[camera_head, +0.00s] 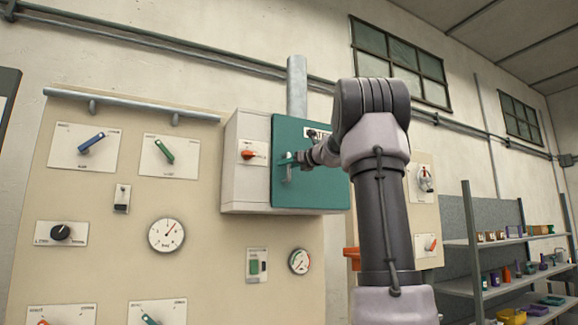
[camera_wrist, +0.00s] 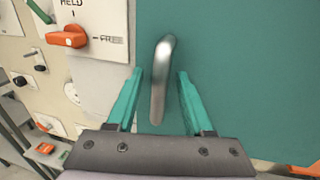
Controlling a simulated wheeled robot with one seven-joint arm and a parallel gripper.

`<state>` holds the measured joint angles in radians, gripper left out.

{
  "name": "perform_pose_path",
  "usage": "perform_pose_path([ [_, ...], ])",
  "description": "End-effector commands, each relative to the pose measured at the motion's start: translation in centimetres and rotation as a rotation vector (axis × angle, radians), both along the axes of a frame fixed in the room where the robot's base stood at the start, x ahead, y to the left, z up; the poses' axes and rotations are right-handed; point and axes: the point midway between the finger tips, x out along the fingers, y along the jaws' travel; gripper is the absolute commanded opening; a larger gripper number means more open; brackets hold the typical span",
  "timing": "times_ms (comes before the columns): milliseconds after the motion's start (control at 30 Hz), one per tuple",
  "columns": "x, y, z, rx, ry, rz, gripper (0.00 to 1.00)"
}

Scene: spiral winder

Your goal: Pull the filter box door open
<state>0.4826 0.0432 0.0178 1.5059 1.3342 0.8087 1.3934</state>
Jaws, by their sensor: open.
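The filter box is a pale grey box (camera_head: 236,190) on the wall panel, with a flat teal door (camera_head: 310,190) that looks shut. In the wrist view the door (camera_wrist: 250,70) fills the right side. Its handle is a curved metal bar (camera_wrist: 160,85). My gripper (camera_wrist: 158,75) is open, with one teal finger on each side of the handle; whether either touches it I cannot tell. In the head view my gripper (camera_head: 288,163) is at the door's left part, and my arm hides the door's right side. An orange knob (camera_wrist: 68,37) sits left of the door by the words HELD and FREE.
The panel around the box carries a blue-handled switch (camera_head: 92,143), a green-handled switch (camera_head: 164,151), a black knob (camera_head: 60,232) and a gauge (camera_head: 166,235). A pipe (camera_head: 297,85) rises above the box. Shelves with small items (camera_head: 500,240) stand at the right.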

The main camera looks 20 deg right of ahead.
Motion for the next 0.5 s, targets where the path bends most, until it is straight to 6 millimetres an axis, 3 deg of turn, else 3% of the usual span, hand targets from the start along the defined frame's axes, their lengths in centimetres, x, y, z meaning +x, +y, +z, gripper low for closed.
perform_pose_path([
  [133,-0.01,0.01,-0.01,0.0,0.0,0.0,0.52],
  [167,-0.01,0.01,-0.01,0.0,0.0,0.0,0.48],
  [200,-0.01,0.0,-0.02,0.0,0.0,0.0,0.33],
  [300,-0.02,0.01,-0.02,0.0,0.0,0.0,0.0],
  [500,-0.03,-0.01,-0.03,0.0,0.001,0.0,0.0],
])
